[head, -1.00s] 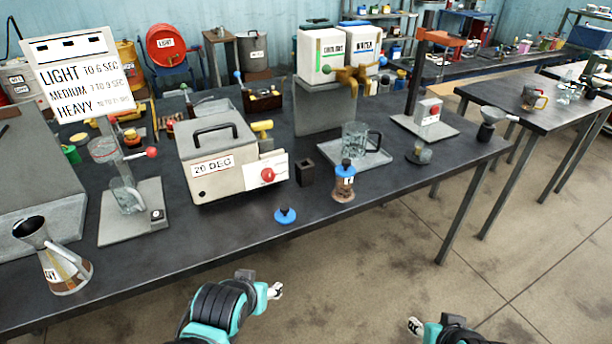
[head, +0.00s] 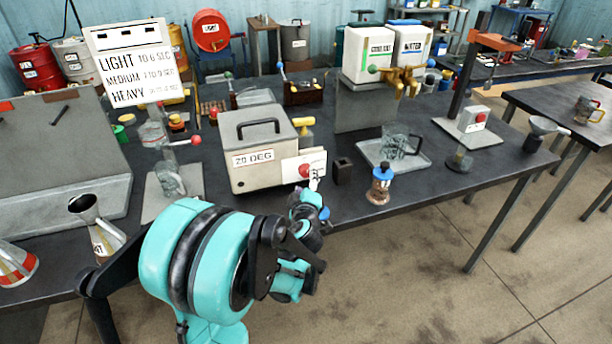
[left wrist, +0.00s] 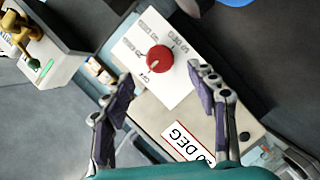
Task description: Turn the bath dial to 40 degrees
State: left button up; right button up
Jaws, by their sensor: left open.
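The bath (head: 258,152) is a cream box with a dark handle on its lid and a label reading 20 DEG. Its red dial (head: 305,170) sits on a white plate (head: 291,167) on the right of its front. In the left wrist view the round red dial (left wrist: 159,59) lies ahead of the fingers, with small markings around it. My left gripper (head: 316,184) is just in front of the dial. In the left wrist view its two fingers (left wrist: 160,92) are spread wide, with nothing between them. My right gripper is not in view.
A blue-capped bottle (head: 380,185) and a small dark block (head: 343,170) stand right of the bath. A tray (head: 372,151) with a glass jug (head: 396,140) is farther right. A conical can (head: 100,233) stands at left. Open floor lies in front of the table.

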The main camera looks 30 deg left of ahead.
aim_at(306, 173)
pick_arm(q)
jog(key=b+x, duration=0.1)
jog(key=x, duration=0.4)
jog(key=shift+w+a+f, duration=0.15)
jog(key=shift+w, duration=0.1)
jog(key=c, duration=1.2)
